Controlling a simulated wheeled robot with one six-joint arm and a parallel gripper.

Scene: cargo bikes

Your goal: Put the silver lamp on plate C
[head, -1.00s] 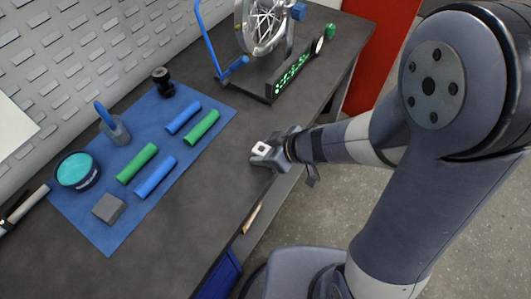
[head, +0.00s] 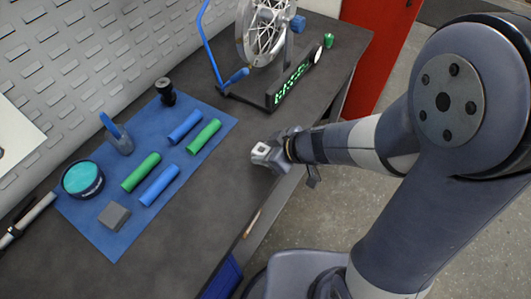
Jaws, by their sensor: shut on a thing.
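My gripper (head: 268,153) is over the front part of the grey bench, right of the blue mat. It is shut on a small silver-grey piece with a pale square face, which looks like the silver lamp (head: 260,150). The jaws hide part of it. I cannot tell its height over the bench. I cannot make out any plate marked C in this view.
The blue mat (head: 100,222) holds blue and green grips, a teal-topped tin (head: 82,179), a grey block (head: 114,215) and a black piece (head: 165,92). A wheel stand (head: 275,95) is at the back. Bare bench lies left of my gripper.

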